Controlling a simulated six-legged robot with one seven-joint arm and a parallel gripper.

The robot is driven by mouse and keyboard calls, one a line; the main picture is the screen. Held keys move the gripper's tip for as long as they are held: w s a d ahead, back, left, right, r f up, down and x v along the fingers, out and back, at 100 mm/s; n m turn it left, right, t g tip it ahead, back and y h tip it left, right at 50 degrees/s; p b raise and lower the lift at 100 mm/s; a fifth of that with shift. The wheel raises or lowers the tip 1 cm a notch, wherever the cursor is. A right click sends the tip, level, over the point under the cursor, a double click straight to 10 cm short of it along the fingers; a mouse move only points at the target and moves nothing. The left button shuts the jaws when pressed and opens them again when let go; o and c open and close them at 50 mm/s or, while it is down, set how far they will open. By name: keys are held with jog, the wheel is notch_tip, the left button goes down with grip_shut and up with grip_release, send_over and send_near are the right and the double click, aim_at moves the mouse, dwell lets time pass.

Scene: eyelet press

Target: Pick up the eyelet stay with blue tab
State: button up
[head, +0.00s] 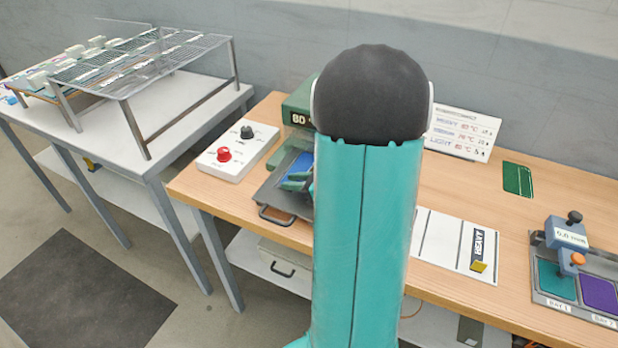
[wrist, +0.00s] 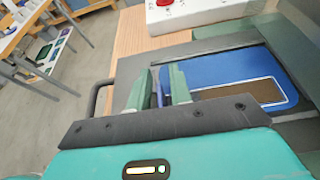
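My gripper (wrist: 161,90) has its two green fingers a short way apart, low over the left part of the press's grey tray. A small blue piece (wrist: 159,96) shows in the gap between the fingers; it looks like the blue tab, but I cannot tell whether the fingers touch it. A brown strip (wrist: 240,92), perhaps the body of the stay, lies to the right on a blue panel with a white outline (wrist: 205,72). The right finger hides where strip and blue piece might join. In the head view my arm hides most of the press, and the gripper (head: 297,181) shows only partly.
A white control box with a red knob (head: 224,155) stands left of the green press (head: 298,108). The tray's dark handle (wrist: 97,98) juts out left. A wire rack (head: 140,65) stands on the left table.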

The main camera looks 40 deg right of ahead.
grip_shut()
jog(key=shift+r, duration=0.1)
